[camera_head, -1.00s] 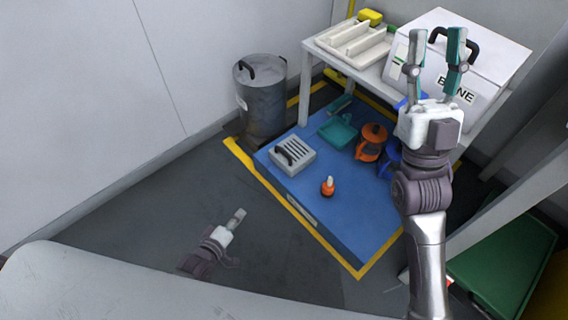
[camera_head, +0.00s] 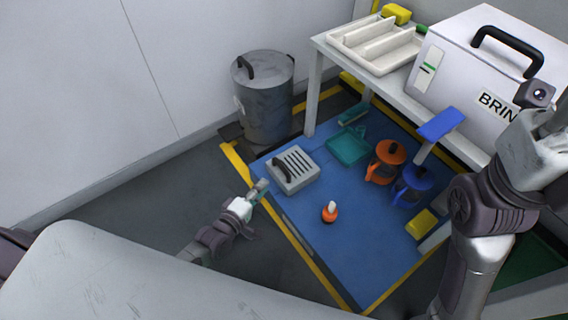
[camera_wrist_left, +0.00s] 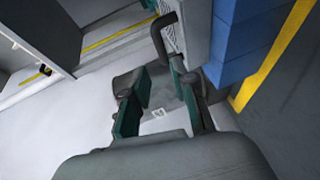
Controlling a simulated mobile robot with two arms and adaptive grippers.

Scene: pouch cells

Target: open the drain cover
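The drain cover (camera_head: 296,165) is a light grey slotted block with a black curved handle (camera_head: 281,169). It sits at the left corner of the blue platform. My left gripper (camera_head: 261,190) is just in front and left of it, apart from the handle. In the left wrist view my left gripper (camera_wrist_left: 157,88) is open, its teal-padded fingers spread with nothing between them. The handle (camera_wrist_left: 162,40) and the cover's grille (camera_wrist_left: 174,36) show just beyond the fingertips. My right gripper's palm (camera_head: 530,150) is at the right edge, by the white box; its fingers are not clear.
The blue platform (camera_head: 308,216) also holds an orange-and-white bottle (camera_head: 330,212), orange (camera_head: 384,163) and blue (camera_head: 411,187) jugs and a teal dustpan (camera_head: 347,147). A grey bin (camera_head: 264,100) stands behind the cover. A white table (camera_head: 350,68) with a labelled box (camera_head: 480,75) is at right.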

